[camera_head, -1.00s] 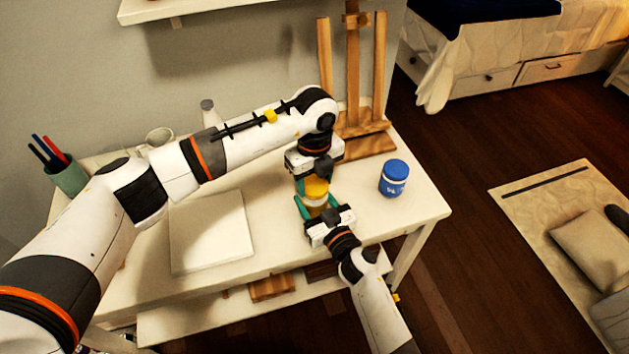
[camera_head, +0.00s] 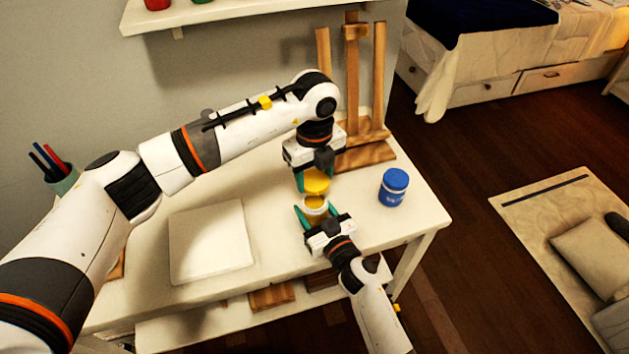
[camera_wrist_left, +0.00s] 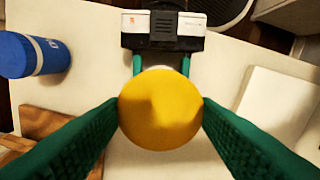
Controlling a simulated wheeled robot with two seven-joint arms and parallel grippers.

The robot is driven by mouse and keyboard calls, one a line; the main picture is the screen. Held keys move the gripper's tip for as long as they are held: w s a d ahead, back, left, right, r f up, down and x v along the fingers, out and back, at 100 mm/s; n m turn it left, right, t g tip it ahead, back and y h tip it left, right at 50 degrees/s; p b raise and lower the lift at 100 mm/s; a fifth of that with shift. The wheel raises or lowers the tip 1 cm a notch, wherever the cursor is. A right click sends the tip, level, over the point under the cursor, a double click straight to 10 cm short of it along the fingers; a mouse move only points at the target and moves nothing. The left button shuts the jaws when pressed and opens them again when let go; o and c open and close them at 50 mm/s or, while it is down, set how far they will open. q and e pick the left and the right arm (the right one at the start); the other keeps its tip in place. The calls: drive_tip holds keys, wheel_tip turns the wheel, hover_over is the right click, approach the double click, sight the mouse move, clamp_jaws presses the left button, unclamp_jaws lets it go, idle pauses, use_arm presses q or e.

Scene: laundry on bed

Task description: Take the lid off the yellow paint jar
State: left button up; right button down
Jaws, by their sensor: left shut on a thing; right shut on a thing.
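The yellow lid (camera_head: 316,181) is held by my left gripper (camera_head: 315,182), which comes down from above and is shut on its sides. In the left wrist view the round lid (camera_wrist_left: 160,108) sits between the green fingers. The open paint jar (camera_head: 316,208), with yellow paint showing at its mouth, stands on the table just below the lid. A gap shows between lid and jar. My right gripper (camera_head: 314,213) is shut around the jar from the front. In the left wrist view the lid hides most of the jar.
A closed blue jar (camera_head: 393,188) stands to the right on the white table (camera_head: 418,215). A wooden easel (camera_head: 351,80) is behind the grippers. A white canvas (camera_head: 210,242) lies to the left, and a pen cup (camera_head: 63,181) stands at the far left.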

drive_tip(key=shift+c, duration=2.2)
unclamp_jaws()
